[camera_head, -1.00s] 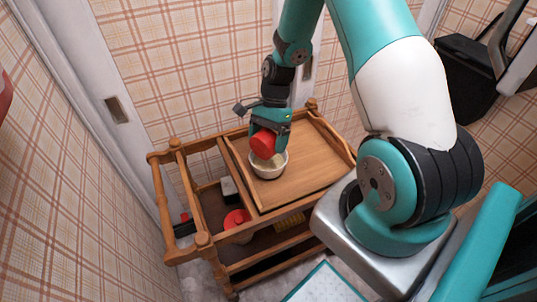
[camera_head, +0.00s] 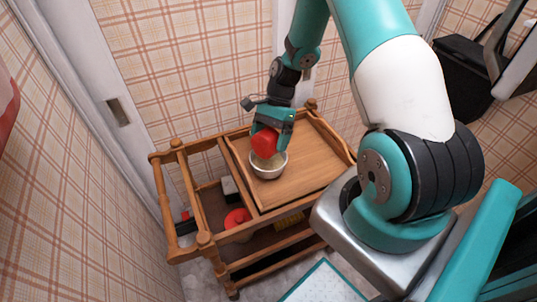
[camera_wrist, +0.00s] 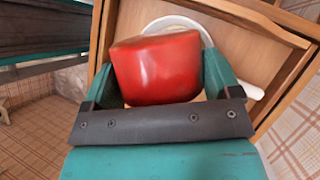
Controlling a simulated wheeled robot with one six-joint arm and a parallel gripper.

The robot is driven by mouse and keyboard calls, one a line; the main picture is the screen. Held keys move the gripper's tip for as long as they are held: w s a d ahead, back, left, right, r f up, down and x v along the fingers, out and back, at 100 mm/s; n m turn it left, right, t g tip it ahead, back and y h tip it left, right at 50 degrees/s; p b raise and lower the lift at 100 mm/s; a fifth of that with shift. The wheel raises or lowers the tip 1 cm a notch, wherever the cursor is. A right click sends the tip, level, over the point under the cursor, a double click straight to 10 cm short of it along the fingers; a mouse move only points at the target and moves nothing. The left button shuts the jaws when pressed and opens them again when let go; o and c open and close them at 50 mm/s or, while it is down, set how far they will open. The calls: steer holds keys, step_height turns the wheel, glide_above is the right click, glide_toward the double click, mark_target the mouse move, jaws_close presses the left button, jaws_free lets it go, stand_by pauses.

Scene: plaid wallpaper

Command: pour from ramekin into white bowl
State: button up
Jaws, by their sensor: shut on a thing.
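The red ramekin (camera_head: 264,142) is held in my gripper (camera_head: 266,134), tilted over the white bowl (camera_head: 268,172). In the wrist view the ramekin (camera_wrist: 157,68) sits between the two teal fingers of my gripper (camera_wrist: 160,88), which are shut on it. The bowl stands on the wooden tray top of the cart, near its left edge. Pale yellowish contents show inside the bowl. In the wrist view the bowl's rim (camera_wrist: 178,22) shows behind the ramekin, mostly hidden by it. The ramekin's inside is not visible.
The wooden cart (camera_head: 300,190) has raised rails around its tray top. A red round thing (camera_head: 236,218) and a small white-and-black thing (camera_head: 229,188) are on its lower level. The tray's right part is clear. A plaid wall stands close behind.

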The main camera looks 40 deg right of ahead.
steer(key=shift+d+y+p, duration=0.25)
steer(key=shift+y+p, duration=0.1)
steer(key=shift+y, duration=0.25)
